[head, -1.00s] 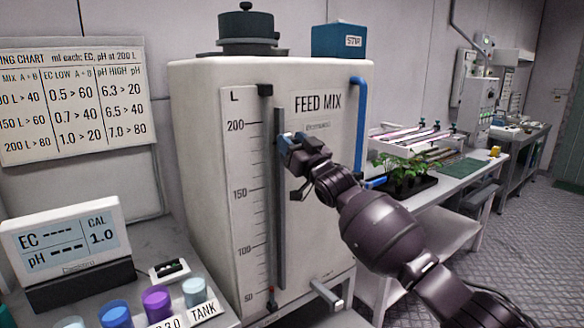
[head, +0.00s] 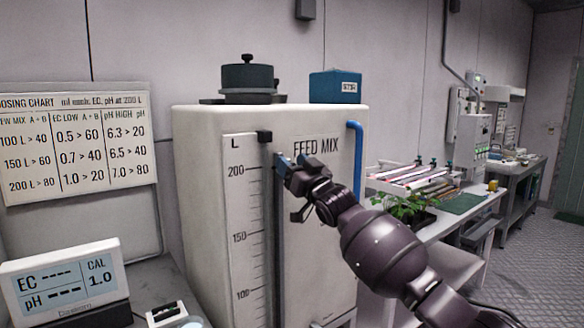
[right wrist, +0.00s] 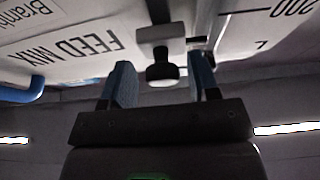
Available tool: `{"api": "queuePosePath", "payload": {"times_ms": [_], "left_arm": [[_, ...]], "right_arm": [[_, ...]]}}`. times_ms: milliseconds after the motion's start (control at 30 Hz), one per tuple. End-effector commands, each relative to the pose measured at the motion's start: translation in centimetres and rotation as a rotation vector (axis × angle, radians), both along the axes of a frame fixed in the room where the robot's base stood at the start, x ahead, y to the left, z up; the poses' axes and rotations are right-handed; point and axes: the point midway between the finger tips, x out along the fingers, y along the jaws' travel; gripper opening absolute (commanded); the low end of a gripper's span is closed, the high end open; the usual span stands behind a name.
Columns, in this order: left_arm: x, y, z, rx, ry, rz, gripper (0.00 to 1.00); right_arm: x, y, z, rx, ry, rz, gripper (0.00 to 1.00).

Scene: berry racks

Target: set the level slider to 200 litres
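The white tank marked FEED MIX (head: 335,200) carries a vertical litre scale (head: 245,205) with a dark slider track (head: 277,225) beside it. My right gripper (head: 281,164) is at the upper end of the track, about level with the 200 mark or slightly above it. In the right wrist view, a dark knob with a pale end (right wrist: 163,68) stands on a light plate between the blue fingertips of my right gripper (right wrist: 163,85). Gaps show on both sides of the knob, so the gripper is open around it. In the head view the gripper hides the knob. My left gripper is out of view.
A dosing chart (head: 75,140) hangs on the left wall above an EC/pH meter (head: 65,280). A blue STIR box (head: 336,88) and a dark lid (head: 247,78) sit on the tank. A blue pipe (head: 357,165) runs down its right side. Benches with plants (head: 405,208) stand right.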

Motion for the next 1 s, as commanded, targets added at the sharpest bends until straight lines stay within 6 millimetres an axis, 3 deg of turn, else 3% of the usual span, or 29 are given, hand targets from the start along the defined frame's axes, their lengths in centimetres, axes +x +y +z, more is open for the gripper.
{"api": "queuePosePath", "payload": {"times_ms": [467,1000], "left_arm": [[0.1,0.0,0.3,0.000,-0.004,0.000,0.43],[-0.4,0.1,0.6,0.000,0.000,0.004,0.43]], "right_arm": [[-0.6,-0.3,-0.5,0.000,0.004,0.003,0.54],[-6.5,-4.6,-3.4,0.000,0.001,0.001,0.54]]}}
